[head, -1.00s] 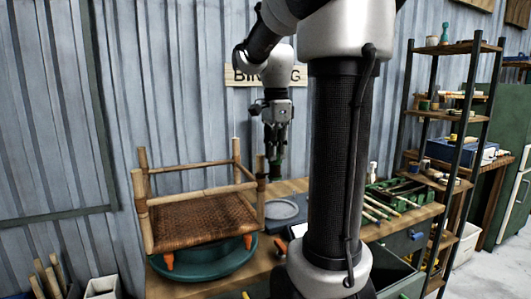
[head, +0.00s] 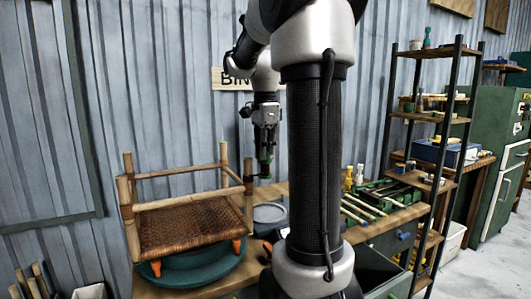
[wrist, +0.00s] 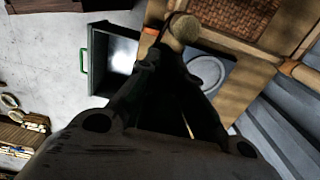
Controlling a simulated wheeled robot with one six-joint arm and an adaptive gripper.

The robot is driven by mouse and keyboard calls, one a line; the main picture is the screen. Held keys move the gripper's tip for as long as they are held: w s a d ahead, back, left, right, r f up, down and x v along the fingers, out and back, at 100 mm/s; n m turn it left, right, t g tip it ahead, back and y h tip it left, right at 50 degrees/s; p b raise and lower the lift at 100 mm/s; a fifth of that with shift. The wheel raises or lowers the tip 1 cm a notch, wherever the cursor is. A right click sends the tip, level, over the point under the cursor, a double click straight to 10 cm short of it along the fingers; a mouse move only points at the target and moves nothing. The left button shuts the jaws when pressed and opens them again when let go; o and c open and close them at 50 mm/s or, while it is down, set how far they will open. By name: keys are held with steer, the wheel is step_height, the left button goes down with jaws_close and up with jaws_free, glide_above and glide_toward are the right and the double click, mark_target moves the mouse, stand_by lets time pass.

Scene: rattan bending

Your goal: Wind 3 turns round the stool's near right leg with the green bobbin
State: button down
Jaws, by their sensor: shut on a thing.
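The stool (head: 190,222) stands with its woven seat low and its bamboo legs pointing up. Its near right leg (head: 248,172) has a dark band partway down. In the wrist view a pale round leg end (wrist: 184,28) shows just beyond the fingertips. My gripper also shows dark in the wrist view (wrist: 178,75), where the bobbin is hard to make out.
The stool rests on a green round base (head: 200,272) with orange clamps (head: 237,244). A grey round dish (head: 270,212) lies on the bench to the right. A green tray (head: 385,192) with sticks and a shelf rack (head: 437,115) stand further right.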

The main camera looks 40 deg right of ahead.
steer(key=shift+w+d, duration=0.1)
steer(key=shift+w, duration=0.15)
steer(key=shift+r, duration=5.5)
